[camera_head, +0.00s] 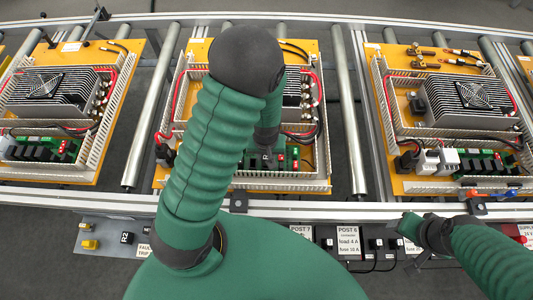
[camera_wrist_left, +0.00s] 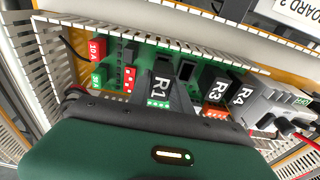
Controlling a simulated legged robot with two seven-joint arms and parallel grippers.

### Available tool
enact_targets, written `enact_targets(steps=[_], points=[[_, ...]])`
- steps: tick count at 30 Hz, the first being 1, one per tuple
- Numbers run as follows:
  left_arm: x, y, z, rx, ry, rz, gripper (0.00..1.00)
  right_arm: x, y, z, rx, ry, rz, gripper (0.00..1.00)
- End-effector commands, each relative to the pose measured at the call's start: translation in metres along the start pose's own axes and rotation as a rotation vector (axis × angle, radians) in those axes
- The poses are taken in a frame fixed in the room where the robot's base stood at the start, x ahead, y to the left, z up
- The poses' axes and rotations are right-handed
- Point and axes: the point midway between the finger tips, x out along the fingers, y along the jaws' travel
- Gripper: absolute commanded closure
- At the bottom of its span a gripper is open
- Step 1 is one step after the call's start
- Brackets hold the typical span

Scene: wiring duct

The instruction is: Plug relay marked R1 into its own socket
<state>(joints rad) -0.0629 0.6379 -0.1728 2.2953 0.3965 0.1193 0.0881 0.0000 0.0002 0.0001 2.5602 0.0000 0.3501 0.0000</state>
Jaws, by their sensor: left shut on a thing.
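The dark relay marked R1 (camera_wrist_left: 160,86) is in my left gripper, in front of a green socket board (camera_wrist_left: 118,62). Whether its pins are in a socket is hidden. In the head view, my left gripper (camera_head: 265,158) is over the lower row of the middle orange panel (camera_head: 170,182), mostly behind my arm. In the wrist view, relays R3 (camera_wrist_left: 215,88) and R4 (camera_wrist_left: 242,96) stand to the right of R1, with a dark, empty-looking slot (camera_wrist_left: 186,70) between R1 and R3. My right gripper (camera_head: 408,226) is low on the right, its fingers unclear.
Slotted white duct walls (camera_wrist_left: 48,55) border the board closely. A grey module (camera_wrist_left: 268,105) with wires stands right of R4. A front shelf (camera_head: 105,232) carries a relay marked R2 (camera_head: 126,238) and yellow parts (camera_head: 89,244). Similar panels flank the middle one.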

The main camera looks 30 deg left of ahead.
Motion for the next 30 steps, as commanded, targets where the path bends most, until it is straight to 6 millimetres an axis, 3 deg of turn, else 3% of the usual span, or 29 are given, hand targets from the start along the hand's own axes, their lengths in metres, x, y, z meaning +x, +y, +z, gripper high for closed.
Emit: enact_targets(steps=[30], points=[[0.0012,-0.0001,0.0009,0.0,-0.001,0.0,1.0,-0.0028,0.0,-0.0008,0.0,0.0,0.0,0.39]])
